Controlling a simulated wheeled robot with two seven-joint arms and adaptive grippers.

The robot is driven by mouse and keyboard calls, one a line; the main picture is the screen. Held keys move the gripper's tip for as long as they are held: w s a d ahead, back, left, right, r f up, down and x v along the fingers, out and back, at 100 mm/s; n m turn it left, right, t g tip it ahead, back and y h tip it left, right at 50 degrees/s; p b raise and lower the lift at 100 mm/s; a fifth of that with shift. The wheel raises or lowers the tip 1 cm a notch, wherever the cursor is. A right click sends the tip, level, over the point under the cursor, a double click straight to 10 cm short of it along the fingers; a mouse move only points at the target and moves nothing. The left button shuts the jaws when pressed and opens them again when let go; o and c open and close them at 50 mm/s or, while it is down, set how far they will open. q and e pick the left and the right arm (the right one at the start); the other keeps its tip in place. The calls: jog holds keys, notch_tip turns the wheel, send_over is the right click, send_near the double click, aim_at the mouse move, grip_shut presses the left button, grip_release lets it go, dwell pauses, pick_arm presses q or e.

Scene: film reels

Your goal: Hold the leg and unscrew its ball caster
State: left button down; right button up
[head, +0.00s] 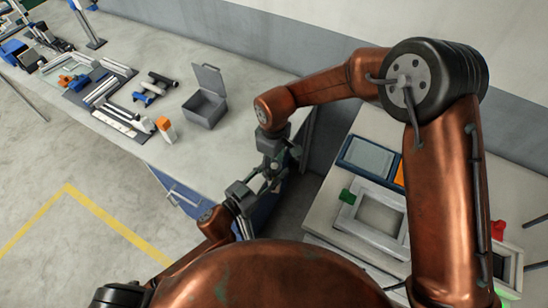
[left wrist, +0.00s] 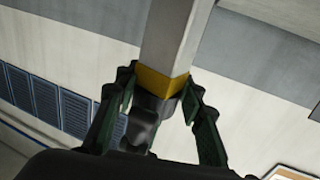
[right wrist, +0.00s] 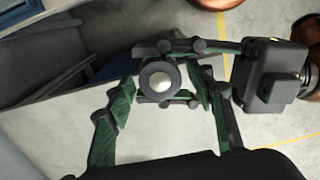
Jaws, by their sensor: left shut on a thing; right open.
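The leg (left wrist: 175,40) is a pale square bar with a yellow band (left wrist: 160,82) near a dark end piece. My left gripper (left wrist: 158,92) is shut on the leg around that band. In the right wrist view the ball caster (right wrist: 161,83) is seen end-on, a pale ball in a dark round housing. My right gripper (right wrist: 163,93) is open, with one finger on each side of the caster; contact cannot be told. In the head view my right gripper (head: 270,164) is just above my left gripper (head: 244,190), and the leg is mostly hidden.
A workbench (head: 110,165) on the left holds an open grey box (head: 207,108), an orange-and-white item (head: 166,129) and several tools and bars. A pale table (head: 385,125) on the right carries a pale frame (head: 373,219) and a blue tray (head: 367,158).

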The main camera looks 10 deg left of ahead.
jog(key=shift+f, duration=0.3)
jog(key=shift+c, duration=0.5)
jog(key=c, duration=1)
jog(key=o, duration=1.2)
jog(key=shift+r, duration=2.3)
